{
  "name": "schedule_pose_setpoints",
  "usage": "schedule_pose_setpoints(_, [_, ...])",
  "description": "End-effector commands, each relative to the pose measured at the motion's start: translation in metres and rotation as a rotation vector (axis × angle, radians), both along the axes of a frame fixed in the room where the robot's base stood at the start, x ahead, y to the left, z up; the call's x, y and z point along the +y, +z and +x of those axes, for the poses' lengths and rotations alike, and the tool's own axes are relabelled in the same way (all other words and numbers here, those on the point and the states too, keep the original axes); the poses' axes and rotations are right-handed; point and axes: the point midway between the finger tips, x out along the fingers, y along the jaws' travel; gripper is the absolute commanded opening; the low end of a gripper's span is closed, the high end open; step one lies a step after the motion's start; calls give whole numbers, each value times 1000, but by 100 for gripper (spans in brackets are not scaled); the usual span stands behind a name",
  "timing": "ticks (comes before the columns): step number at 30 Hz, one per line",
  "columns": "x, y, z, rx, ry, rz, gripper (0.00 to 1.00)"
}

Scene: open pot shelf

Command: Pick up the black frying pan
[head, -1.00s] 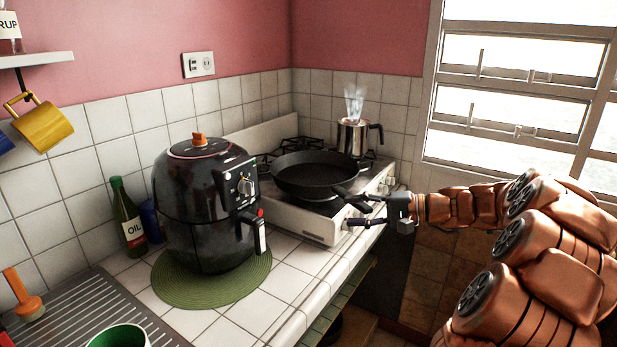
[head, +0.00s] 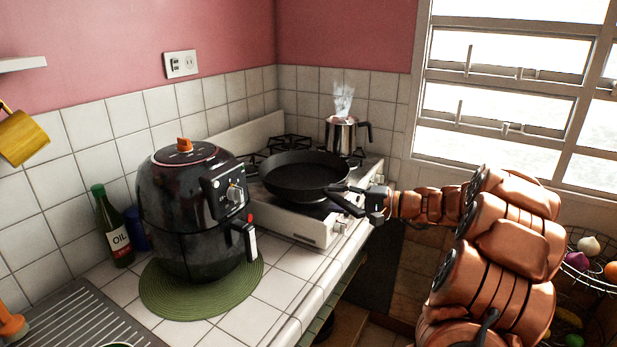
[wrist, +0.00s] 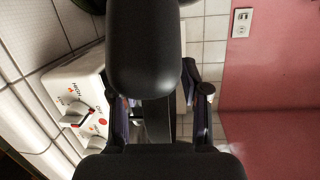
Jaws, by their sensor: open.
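The black frying pan (head: 305,174) sits level on the white stove (head: 292,222), its handle pointing front right toward my gripper (head: 360,196). In the wrist view, the dark rounded handle (wrist: 145,55) fills the upper middle, close to the camera. My gripper (wrist: 160,100) is open there, with one finger on each side of the handle. I cannot tell whether either finger touches it. The pan's bowl is not clear in the wrist view.
A steaming metal pot (head: 341,136) stands on the stove behind the pan. A black air fryer (head: 190,215) stands left of it on a green mat (head: 165,305). Stove knobs (wrist: 85,115) are close by the gripper. A wire basket (head: 590,262) of produce hangs at right.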

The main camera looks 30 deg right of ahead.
Motion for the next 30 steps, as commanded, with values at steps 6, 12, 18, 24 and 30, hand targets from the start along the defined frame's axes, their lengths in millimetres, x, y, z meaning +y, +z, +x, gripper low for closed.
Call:
schedule_pose_setpoints(6, [5,-1,6,1,-3,0,46])
schedule_pose_setpoints(12, [4,-2,6,1,-3,0,40])
schedule_pose_setpoints(18, [4,-2,6,1,-3,0,19])
schedule_pose_setpoints(24, [4,-2,6,1,-3,1,0])
schedule_pose_setpoints(30, [4,-2,6,1,-3,1,0])
